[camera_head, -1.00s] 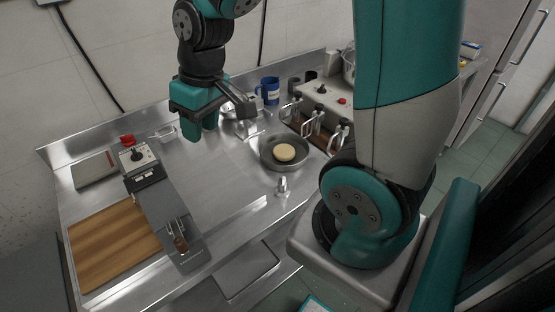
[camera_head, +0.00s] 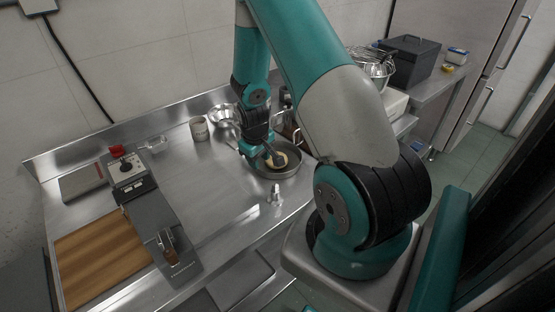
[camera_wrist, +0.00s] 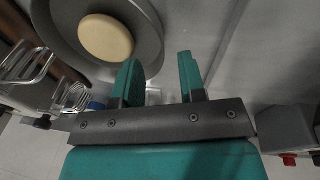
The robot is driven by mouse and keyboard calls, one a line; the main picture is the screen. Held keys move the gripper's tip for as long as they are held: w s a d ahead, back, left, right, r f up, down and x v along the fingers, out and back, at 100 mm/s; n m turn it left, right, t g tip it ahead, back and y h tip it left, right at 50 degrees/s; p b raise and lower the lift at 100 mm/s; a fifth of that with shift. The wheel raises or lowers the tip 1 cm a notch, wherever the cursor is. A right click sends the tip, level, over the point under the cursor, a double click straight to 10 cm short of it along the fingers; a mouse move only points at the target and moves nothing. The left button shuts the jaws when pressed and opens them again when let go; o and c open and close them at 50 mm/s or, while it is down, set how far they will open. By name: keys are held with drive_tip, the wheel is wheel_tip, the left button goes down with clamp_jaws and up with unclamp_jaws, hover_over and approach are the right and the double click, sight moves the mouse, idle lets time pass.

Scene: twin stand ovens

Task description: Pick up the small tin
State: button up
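No object is plainly marked as the small tin. A small shiny rectangular container (camera_head: 157,145) at the back left of the steel counter looks most like one; a small shiny metal piece (camera_head: 276,195) stands near the front edge. My gripper (camera_head: 264,160) is low beside the round pan (camera_head: 281,174), at its left side, and well right of the rectangular container. In the wrist view my gripper (camera_wrist: 160,78) has its two fingers apart. I see nothing held between them; a faint pale shape shows behind, too unclear to name. The pan holds a round bun (camera_wrist: 105,37).
A pale cup (camera_head: 198,128) stands left of my gripper. A control box with a red knob (camera_head: 128,168) and a wooden board (camera_head: 103,255) are at left. The middle counter is clear.

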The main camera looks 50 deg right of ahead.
drive_tip(key=shift+w+d+f+p, duration=0.15)
drive_tip(key=shift+f+p, duration=0.15)
drive_tip(key=shift+f, duration=0.7)
drive_tip(key=shift+w+d+f+p, duration=0.1)
drive_tip(key=shift+d+f+p, duration=0.15)
drive_tip(key=shift+f, duration=0.7)
drive_tip(key=shift+w+d+f+p, duration=0.1)
drive_tip(key=shift+f+p, duration=0.25)
drive_tip(key=shift+f, duration=0.65)
clamp_jaws()
